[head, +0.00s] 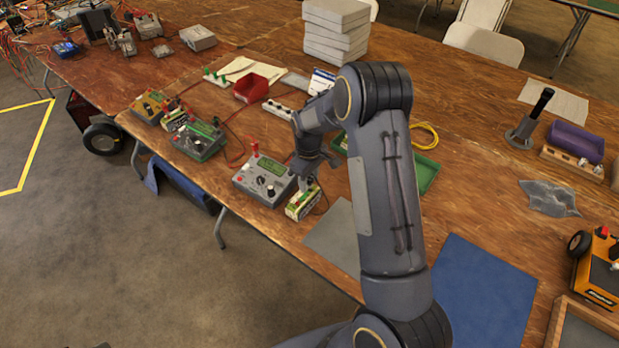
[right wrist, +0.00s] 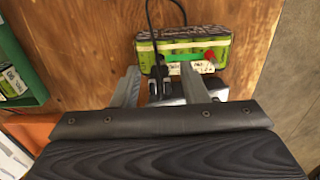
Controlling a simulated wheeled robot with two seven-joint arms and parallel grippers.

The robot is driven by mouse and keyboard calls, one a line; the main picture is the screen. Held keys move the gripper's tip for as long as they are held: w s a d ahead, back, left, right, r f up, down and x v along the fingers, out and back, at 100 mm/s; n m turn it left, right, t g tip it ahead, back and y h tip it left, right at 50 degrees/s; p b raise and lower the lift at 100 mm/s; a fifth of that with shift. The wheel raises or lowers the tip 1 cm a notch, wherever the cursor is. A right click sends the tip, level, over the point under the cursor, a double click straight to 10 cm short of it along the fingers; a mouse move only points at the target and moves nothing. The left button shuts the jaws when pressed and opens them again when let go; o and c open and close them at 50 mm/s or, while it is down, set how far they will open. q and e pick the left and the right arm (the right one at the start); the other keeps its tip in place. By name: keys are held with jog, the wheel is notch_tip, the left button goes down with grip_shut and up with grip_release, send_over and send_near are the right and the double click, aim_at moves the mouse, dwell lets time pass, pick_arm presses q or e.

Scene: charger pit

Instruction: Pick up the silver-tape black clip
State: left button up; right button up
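A battery pack with green cells (right wrist: 185,50) lies ahead of my right gripper in the right wrist view. It also shows in the head view (head: 301,203), beside a grey charger (head: 264,180). A black cable runs over the pack to a small black clip (right wrist: 155,86) at its near side. Pale material shows next to the clip, but I cannot tell whether it is silver tape. My right gripper (right wrist: 160,76) has its fingers apart, with the clip between them, nearer the left finger. In the head view the gripper (head: 308,178) is above the pack, partly hidden by my arm.
A red bin (head: 251,88) and a green tray (head: 425,174) lie behind. A grey mat (head: 335,235) and a blue mat (head: 484,295) are bare in front.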

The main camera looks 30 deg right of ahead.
jog(key=shift+f, duration=0.25)
jog(key=c, duration=0.9)
jog(key=shift+o, duration=0.2)
jog(key=shift+r, duration=0.15)
jog(key=shift+r+b, duration=0.35)
jog(key=shift+r, duration=0.25)
jog(key=s+a+r+b, duration=0.2)
jog(key=s+a+r, duration=0.6)
jog(key=s+r, duration=0.3)
jog(key=shift+a+r+b, duration=0.25)
jog(key=shift+r+b, duration=0.05)
jog(key=shift+b, duration=0.1)
